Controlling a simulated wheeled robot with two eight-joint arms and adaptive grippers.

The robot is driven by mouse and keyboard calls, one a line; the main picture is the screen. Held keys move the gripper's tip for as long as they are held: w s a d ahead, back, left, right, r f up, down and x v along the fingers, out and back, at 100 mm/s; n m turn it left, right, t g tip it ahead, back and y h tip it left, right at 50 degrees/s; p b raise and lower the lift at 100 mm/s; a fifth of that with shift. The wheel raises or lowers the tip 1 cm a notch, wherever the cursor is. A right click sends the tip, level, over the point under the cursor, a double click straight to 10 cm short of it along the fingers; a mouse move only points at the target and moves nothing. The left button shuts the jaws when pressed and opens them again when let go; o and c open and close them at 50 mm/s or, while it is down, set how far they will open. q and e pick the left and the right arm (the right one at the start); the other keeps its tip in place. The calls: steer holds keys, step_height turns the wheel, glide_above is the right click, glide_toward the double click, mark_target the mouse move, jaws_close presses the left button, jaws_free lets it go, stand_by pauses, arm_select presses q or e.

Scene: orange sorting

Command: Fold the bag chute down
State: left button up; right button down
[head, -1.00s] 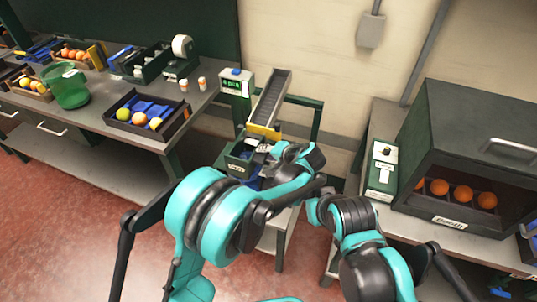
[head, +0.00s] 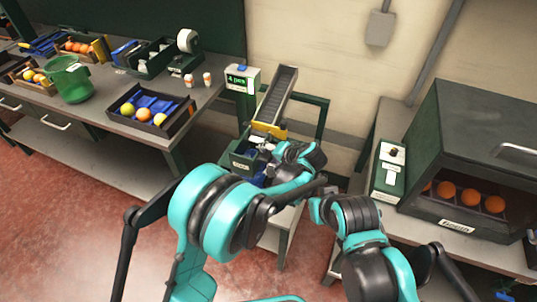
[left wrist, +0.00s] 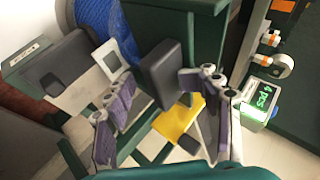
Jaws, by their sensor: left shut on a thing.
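A grey ramp-like chute (head: 278,93) with a yellow lower end (head: 268,130) stands tilted above a green bin (head: 238,160) in the head view. My left gripper (head: 264,149) is at the bin, just below the yellow end, partly hidden by my own wrist. In the left wrist view my left gripper (left wrist: 160,85) has its purple-padded fingers on either side of a dark grey block (left wrist: 164,72). I cannot tell which part that block belongs to. A yellow plate (left wrist: 182,125) shows below it. My right arm comes in from the right, but its gripper is not visible.
A counter display (head: 237,78) stands left of the chute. A table on the left holds a fruit tray (head: 185,122) and a green bucket (head: 68,80). A dark cabinet (head: 485,130) with oranges and a switch box (head: 388,172) stand on the right.

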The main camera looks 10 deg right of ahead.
arm_select(q)
steer(key=shift+s+d+f, duration=0.15)
steer(key=shift+d, duration=0.05)
step_height(320, 180, up, 10)
steer(key=shift+a+f, duration=0.1)
steer(key=shift+a, duration=0.05)
steer(key=shift+r, duration=0.25)
steer(key=shift+a, duration=0.2)
steer(key=s+a+r+n+g+h, duration=0.1)
steer(key=s+a+r, duration=0.1)
steer(key=a, duration=0.4)
steer(key=s+a+r+n, duration=0.1)
steer(key=s+a+r, duration=0.15)
steer(key=a, duration=0.35)
steer(key=s+a+f+n+h, duration=0.2)
steer(key=s+a+n, duration=0.1)
steer(key=s+a, duration=0.4)
steer(key=s+a+f+n+h, duration=0.1)
steer(key=s+a+f+n, duration=0.1)
steer(key=s+a, duration=0.6)
steer(key=s, duration=0.6)
steer(key=shift+s+f+n+h, duration=0.15)
steer(key=shift+n+h, duration=0.25)
